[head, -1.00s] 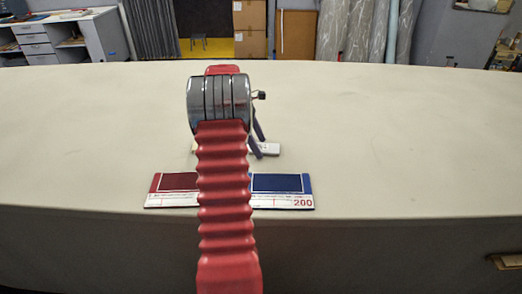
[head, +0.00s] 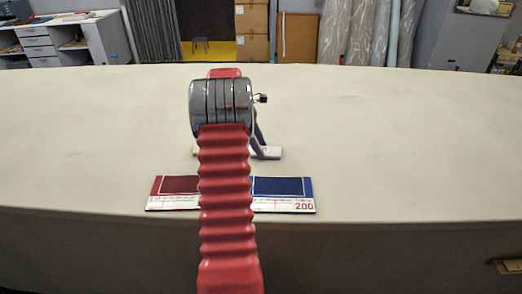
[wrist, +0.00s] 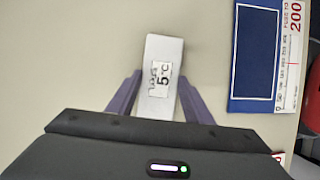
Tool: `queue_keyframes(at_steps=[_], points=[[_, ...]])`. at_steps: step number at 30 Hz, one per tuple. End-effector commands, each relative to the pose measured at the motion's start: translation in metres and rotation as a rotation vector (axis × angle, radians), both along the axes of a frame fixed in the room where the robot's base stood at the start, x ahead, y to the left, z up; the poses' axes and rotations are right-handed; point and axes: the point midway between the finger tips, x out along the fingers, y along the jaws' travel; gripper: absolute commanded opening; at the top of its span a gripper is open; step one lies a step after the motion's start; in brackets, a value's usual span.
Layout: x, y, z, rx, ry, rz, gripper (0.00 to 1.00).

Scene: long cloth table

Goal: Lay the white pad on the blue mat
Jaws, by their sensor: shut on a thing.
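The white pad (wrist: 160,50) is a narrow block with a "5°C" label. It lies between the two purple fingers of my gripper (wrist: 160,80), which is shut on it. In the head view the white pad's end (head: 272,153) shows to the right of my arm, on or just above the cloth; I cannot tell which. The rest of it is hidden behind my arm. The blue mat (head: 278,186) lies nearer to me than the pad, right of my arm. In the wrist view the blue mat (wrist: 256,60) is to the right of the pad, apart from it.
A red mat (head: 176,185) lies left of the blue mat, partly behind my arm. A pale edge (head: 195,151) shows just left of my arm; I cannot tell what it belongs to. The table's front edge runs close below the mats. The cloth is clear on both sides.

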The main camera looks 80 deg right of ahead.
Motion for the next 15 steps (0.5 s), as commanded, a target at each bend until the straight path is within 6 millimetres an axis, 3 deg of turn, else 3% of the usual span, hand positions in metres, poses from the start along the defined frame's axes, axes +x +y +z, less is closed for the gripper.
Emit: queue_keyframes(at_steps=[5, 15], points=[[0.000, -0.001, 0.013, -0.003, -0.001, 0.000, 0.24], [0.001, -0.001, 0.069, -0.005, -0.002, 0.000, 0.24]])
